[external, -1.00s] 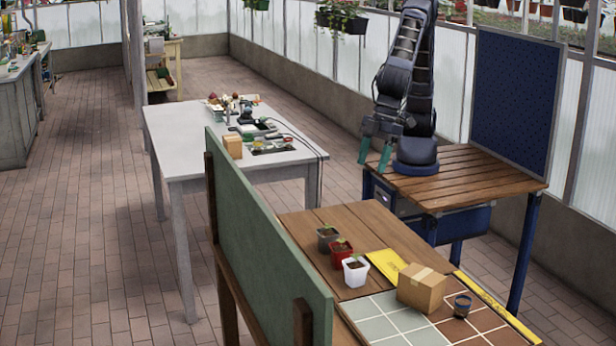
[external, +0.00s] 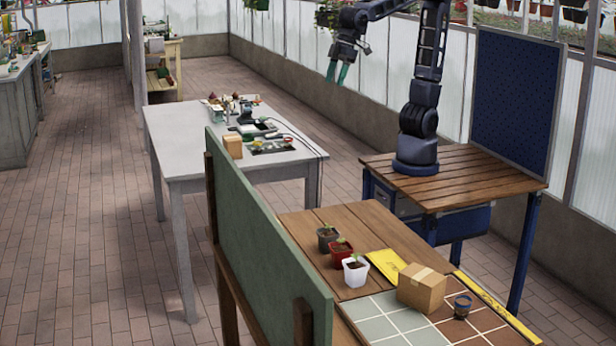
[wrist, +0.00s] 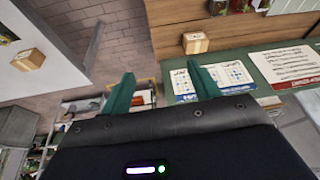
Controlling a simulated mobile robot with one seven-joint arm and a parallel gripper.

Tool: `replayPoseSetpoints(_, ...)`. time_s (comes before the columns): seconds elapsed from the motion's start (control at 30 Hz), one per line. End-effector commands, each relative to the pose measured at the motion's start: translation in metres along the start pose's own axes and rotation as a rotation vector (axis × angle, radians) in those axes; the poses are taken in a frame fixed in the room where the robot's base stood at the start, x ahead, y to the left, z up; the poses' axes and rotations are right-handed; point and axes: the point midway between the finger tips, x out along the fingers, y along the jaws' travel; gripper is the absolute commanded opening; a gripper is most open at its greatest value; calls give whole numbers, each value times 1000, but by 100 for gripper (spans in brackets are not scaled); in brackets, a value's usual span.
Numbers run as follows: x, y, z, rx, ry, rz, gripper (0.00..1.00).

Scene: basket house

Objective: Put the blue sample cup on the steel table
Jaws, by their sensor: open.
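A small dark blue-grey cup (external: 462,306), which looks like the blue sample cup, stands upright on the brown tiles of the front wooden table (external: 350,219), just right of a cardboard box. The grey table that looks like the steel table (external: 185,135) stands left of the robot, and part of its top shows in the wrist view (wrist: 60,50). My gripper (external: 337,73) is open and empty, raised high in the air at the back, far from the cup. Its green fingers stand apart in the wrist view (wrist: 162,82). I cannot make out the cup in the wrist view.
The cardboard box (external: 421,288) stands beside the cup. Several small pots, including a white pot (external: 355,271), stand near a green board (external: 262,250) between the tables. Another box (external: 232,146) and electronic gear occupy the steel table's right side; its left part is clear.

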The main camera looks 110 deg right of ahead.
Motion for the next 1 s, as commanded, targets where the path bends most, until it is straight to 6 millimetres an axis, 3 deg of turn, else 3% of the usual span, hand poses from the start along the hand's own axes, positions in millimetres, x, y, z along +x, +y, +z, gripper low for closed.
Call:
replayPoseSetpoints(0.1,-13,36,34,20,11,11,61)
replayPoseSetpoints(0.3,-25,81,96,42,25,29,61)
replayPoseSetpoints(0.6,-26,121,186,68,43,63,61)
replayPoseSetpoints(0.77,-23,128,210,74,48,74,61)
replayPoseSetpoints(0.8,-22,129,214,74,47,75,66)
replayPoseSetpoints(1.0,-21,130,218,74,47,77,66)
